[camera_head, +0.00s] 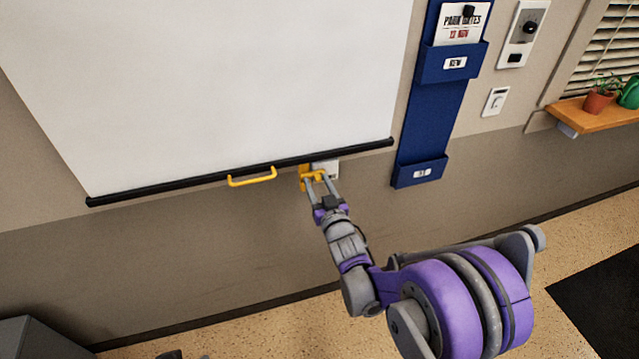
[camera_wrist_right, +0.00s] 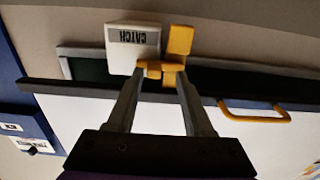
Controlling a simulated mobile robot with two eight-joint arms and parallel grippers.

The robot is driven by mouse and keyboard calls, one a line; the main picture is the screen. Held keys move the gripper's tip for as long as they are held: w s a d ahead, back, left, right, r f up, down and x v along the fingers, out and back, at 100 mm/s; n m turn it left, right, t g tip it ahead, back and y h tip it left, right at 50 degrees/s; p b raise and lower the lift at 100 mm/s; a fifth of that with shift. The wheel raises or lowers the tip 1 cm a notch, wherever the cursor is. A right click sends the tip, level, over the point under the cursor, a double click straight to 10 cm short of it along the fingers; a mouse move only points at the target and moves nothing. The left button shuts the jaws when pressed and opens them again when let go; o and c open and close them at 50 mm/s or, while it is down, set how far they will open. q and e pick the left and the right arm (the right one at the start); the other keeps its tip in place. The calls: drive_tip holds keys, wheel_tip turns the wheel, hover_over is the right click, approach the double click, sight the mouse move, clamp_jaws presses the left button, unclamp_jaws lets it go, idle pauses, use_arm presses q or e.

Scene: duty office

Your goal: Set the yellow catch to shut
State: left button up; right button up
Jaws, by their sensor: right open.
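The yellow catch (camera_head: 305,171) is at the lower bar of the white screen, right of the yellow pull handle (camera_head: 252,177). In the right wrist view, the catch (camera_wrist_right: 179,42) sits beside a white block (camera_wrist_right: 132,48) labelled CATCH, with a yellow tab reaching sideways between my fingertips. My right gripper (camera_head: 315,177) is open, its two fingers at either side of this tab. I cannot tell whether they touch it. The fingers partly hide the catch in the head view. My left gripper is not clearly in view.
The white screen (camera_head: 210,80) hangs down to a black bottom bar (camera_head: 365,147). A blue wall pocket rack (camera_head: 428,120) is close on the right. Further right are a wall switch (camera_head: 495,102) and a wooden shelf (camera_head: 606,117) with a potted plant (camera_head: 598,101).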

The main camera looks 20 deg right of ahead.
drive_tip(key=shift+d, duration=0.15)
drive_tip(key=shift+s, duration=0.15)
drive_tip(key=s+b, duration=0.1)
drive_tip(key=s, duration=0.9)
drive_tip(key=shift+s+d, duration=0.15)
drive_tip(key=shift+s, duration=0.15)
drive_tip(key=s+f+g+p, duration=0.1)
drive_tip(key=s+f+g, duration=0.1)
drive_tip(key=s+g, duration=0.4)
drive_tip(key=s+f+g, duration=0.3)
drive_tip(key=s+g, duration=0.3)
drive_tip(key=s, duration=1.1)
drive_tip(key=shift+s+d+g+h+p, duration=0.2)
drive_tip(key=shift+g+h+p, duration=0.1)
drive_tip(key=shift+p, duration=0.1)
drive_tip(key=shift+m, duration=0.3)
